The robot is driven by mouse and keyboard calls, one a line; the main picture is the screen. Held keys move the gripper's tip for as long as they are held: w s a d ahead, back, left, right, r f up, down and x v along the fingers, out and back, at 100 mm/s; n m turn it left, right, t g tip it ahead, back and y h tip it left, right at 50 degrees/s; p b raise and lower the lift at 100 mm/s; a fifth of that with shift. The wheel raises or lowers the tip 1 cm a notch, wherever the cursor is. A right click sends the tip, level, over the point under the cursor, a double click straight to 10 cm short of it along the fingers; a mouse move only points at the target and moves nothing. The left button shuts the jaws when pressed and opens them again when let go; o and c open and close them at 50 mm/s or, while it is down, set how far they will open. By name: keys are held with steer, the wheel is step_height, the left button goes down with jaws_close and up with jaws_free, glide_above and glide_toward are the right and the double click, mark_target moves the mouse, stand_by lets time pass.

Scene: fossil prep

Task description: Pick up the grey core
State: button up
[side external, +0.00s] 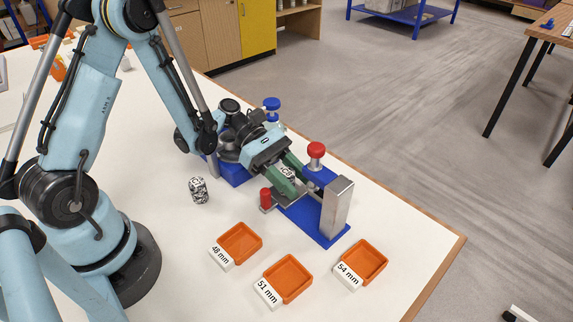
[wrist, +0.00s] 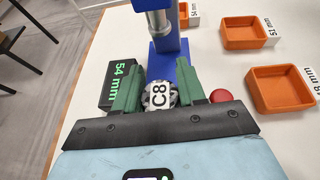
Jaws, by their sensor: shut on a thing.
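My gripper (side external: 287,178) has its green fingers closed on a speckled grey-white core (wrist: 149,104) with a white label reading C8. The core sits between the fingers in the wrist view, and a small part of it (side external: 288,172) shows between them in the side view. The gripper and core are at the blue measuring stand (side external: 318,229), near its metal spindle. I cannot tell whether the core touches the stand. A second core (side external: 198,191), speckled black and white with a label, stands upright on the table to the left of the stand.
A dark readout (wrist: 121,78) shows 54 mm beside the gripper. Red knobs (side external: 316,150) and a blue knob (side external: 271,103) stand up around the stand. Orange trays labelled 48 mm (side external: 240,243), 51 mm (side external: 288,278) and 54 mm (side external: 362,263) lie in front, looking empty.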

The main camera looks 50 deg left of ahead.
step_height(320, 180, up, 18)
steer(key=w+a+r+n+t+y, duration=0.4)
steer(key=a+r+n+t+y, duration=0.45)
steer(key=n+t, duration=0.4)
steer(key=m+g+h, duration=0.9)
steer(key=m+g, duration=0.4)
glide_above(293, 176)
step_height(293, 176, down, 9)
steer(key=shift+r, duration=0.2)
steer(key=shift+n+t, duration=0.25)
steer(key=shift+y, duration=0.25)
step_height(293, 176, down, 18)
steer(key=shift+r, duration=0.2)
